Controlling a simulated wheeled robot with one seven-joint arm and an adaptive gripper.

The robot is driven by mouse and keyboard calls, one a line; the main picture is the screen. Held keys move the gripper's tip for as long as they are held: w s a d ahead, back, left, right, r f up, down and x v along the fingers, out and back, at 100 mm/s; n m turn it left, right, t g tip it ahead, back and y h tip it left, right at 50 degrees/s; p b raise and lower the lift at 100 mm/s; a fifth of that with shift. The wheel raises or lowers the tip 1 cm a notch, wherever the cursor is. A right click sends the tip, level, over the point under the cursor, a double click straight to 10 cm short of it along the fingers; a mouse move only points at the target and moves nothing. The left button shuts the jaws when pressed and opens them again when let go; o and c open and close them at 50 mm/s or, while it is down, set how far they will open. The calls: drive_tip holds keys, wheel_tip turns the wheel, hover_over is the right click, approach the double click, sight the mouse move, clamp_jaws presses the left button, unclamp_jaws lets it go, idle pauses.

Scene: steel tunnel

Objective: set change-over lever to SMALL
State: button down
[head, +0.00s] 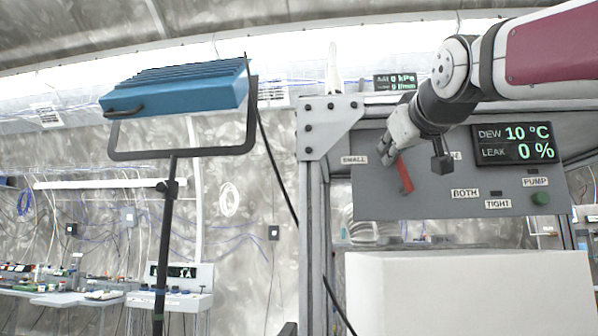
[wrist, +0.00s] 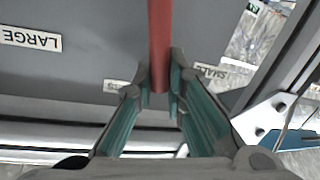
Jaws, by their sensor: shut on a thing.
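The change-over lever is a red bar (head: 404,176) on the grey panel, hanging slightly tilted, its lower end to the right, between the SMALL label (head: 353,160) and a partly hidden label (head: 456,155) on the right. My gripper (head: 389,158) is at the lever's upper part and hides some of it. In the wrist view the red lever (wrist: 160,45) runs down between the two fingers of my gripper (wrist: 160,88), which are shut on it. There, upside down, the LARGE label (wrist: 30,40) is at left and the SMALL label (wrist: 208,72) just right of the fingers.
The grey panel (head: 400,208) also has a display (head: 515,144) reading DEW 10 °C and LEAK 0 %, and a green button (head: 540,198). A white block (head: 470,295) stands below. A metal post (head: 314,220) and a blue lamp (head: 175,88) on a stand are left.

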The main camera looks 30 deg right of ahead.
sight(370, 173)
drive_tip(key=n, duration=0.1)
drive_tip(key=w+a+n, duration=0.1)
drive_tip(key=shift+a+f+n+g+p, duration=0.2)
drive_tip(key=shift+f+n+g+p, duration=0.1)
drive_tip(key=shift+w+a+f+n+g+h, duration=0.15)
drive_tip(key=shift+w+a+f+n+g, duration=0.25)
drive_tip(key=shift+n, duration=0.5)
drive_tip(key=shift+w+a+f+n+g+h, duration=0.15)
drive_tip(key=shift+a+f+n, duration=0.35)
drive_tip(key=shift+n, duration=0.4)
drive_tip(key=shift+f, duration=0.1)
drive_tip(key=c, duration=1.6)
unclamp_jaws()
drive_tip(key=v, duration=1.2)
drive_tip(key=shift+f, duration=0.1)
